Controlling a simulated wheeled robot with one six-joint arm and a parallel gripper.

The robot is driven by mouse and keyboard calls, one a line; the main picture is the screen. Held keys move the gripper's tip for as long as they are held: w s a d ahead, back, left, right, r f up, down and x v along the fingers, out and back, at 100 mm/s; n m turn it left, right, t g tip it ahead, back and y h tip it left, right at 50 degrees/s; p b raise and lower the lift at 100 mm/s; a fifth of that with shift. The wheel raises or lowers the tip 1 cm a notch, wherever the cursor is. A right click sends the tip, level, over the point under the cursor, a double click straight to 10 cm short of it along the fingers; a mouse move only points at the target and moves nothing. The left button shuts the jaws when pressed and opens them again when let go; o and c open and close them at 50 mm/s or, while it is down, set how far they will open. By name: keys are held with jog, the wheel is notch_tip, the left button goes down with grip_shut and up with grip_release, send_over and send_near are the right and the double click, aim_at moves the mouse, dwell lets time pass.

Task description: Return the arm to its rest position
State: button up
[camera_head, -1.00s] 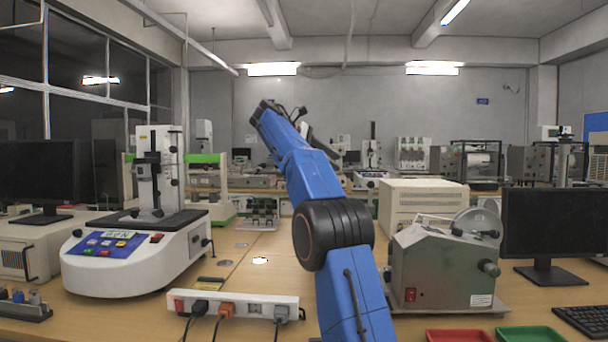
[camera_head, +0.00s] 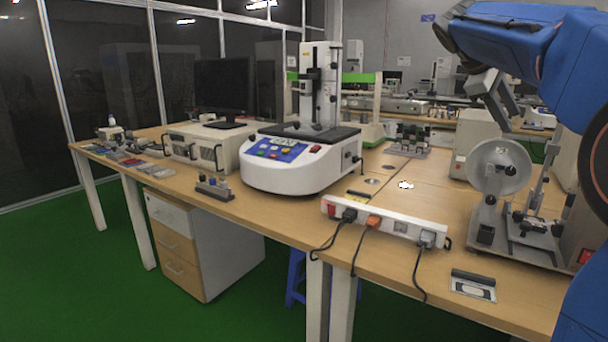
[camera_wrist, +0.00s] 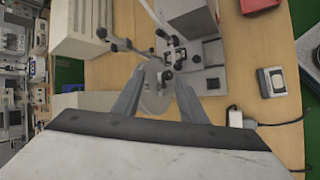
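My blue arm (camera_head: 520,45) is raised and bent at the upper right of the head view. My gripper (camera_head: 503,112) points down at its end, above the bench and near a machine with a round disc (camera_head: 498,168). In the wrist view, the two grey fingers of my gripper (camera_wrist: 157,82) stand apart with nothing held between them. The disc (camera_wrist: 157,92) shows below and between the fingers. Part of my arm is cut off by the right edge of the head view.
A white power strip (camera_head: 385,222) with cables lies along the front edge of the wooden bench (camera_head: 290,222). A white tester (camera_head: 300,165) stands left of it. A drawer cabinet (camera_head: 205,240) is under the bench. Green floor (camera_head: 110,290) is open in front.

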jog(key=s+a+f+m+t+y, duration=0.1)
jog(key=s+a+f+m+y, duration=0.1)
jog(key=s+a+f, duration=0.5)
jog(key=s+a+f+m+t+y, duration=0.1)
jog(key=s+a+f, duration=0.6)
jog(key=s+f, duration=0.8)
jog(key=s+a+f+m+t+y, duration=0.1)
jog(key=s+a+f+m+y, duration=0.3)
jog(key=s+f, duration=0.7)
notch_tip(320, 180, down, 4)
jog(key=a+y, duration=0.1)
jog(key=a, duration=0.1)
jog(key=shift+s+a+f, duration=0.15)
jog(key=shift+a+f, duration=0.1)
jog(key=shift+a, duration=0.15)
jog(key=shift+o, duration=0.2)
